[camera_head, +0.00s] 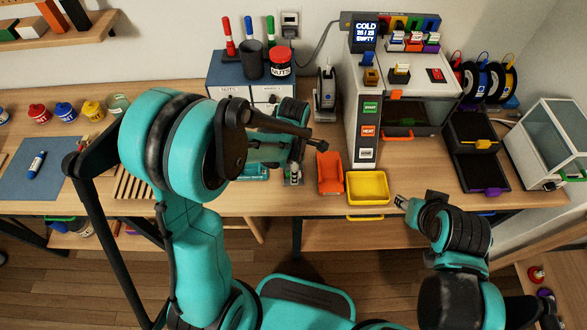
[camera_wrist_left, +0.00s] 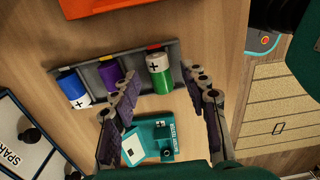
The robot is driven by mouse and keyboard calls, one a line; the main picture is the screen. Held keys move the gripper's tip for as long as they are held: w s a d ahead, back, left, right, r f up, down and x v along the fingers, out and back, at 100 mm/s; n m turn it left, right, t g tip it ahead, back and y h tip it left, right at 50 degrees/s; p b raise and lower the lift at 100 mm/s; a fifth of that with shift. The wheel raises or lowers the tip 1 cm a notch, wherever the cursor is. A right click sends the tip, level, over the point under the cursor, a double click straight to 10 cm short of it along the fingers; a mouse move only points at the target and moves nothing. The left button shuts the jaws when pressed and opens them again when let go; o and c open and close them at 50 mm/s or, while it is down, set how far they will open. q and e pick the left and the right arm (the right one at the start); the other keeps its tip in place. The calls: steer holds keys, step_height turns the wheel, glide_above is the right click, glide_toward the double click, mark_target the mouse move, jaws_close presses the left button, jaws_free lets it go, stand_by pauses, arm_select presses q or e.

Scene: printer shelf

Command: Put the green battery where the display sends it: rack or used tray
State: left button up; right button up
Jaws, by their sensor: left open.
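The green battery (camera_wrist_left: 160,74), with a white plus-marked end, sits in a grey rack (camera_wrist_left: 113,59) beside a purple battery (camera_wrist_left: 110,76) and a blue one (camera_wrist_left: 74,88). My left gripper (camera_wrist_left: 163,80) is open, its fingers on either side of the green battery's line in the left wrist view; no contact is visible. In the head view my left gripper (camera_head: 300,150) hides most of the rack. The display (camera_head: 365,32) reads "COLD 25/25 EMPTY". An orange tray (camera_head: 330,172) and a yellow tray (camera_head: 367,187) stand nearby; neither label is readable. My right gripper (camera_head: 402,202) is near the table's front edge.
A teal device (camera_wrist_left: 160,138) with a small pale panel lies close to the rack. The white printer (camera_head: 365,110) stands behind the yellow tray. A blue drawer cabinet (camera_head: 230,82) is at the back. Black trays (camera_head: 480,165) stand at the right.

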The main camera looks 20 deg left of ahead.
arm_select(q)
steer(key=shift+r+p, duration=2.5)
steer(key=shift+r, duration=1.05)
steer(key=shift+s+a+r+m, duration=0.15)
steer(key=shift+r+m, duration=0.15)
steer(key=shift+m, duration=0.2)
steer(key=s+a+r+m+t+b, duration=0.2)
steer(key=s+m, duration=0.3)
steer(key=m, duration=0.5)
steer(key=s+a+r+m+t+b, duration=0.2)
steer(key=s+r+m+t+b, duration=0.2)
steer(key=m, duration=0.6)
steer(key=shift+s+r+m+t, duration=0.4)
steer(key=shift+s+r+t, duration=0.1)
steer(key=shift+s+t, duration=0.25)
steer(key=shift+s+a, duration=0.1)
steer(key=shift+a, duration=0.1)
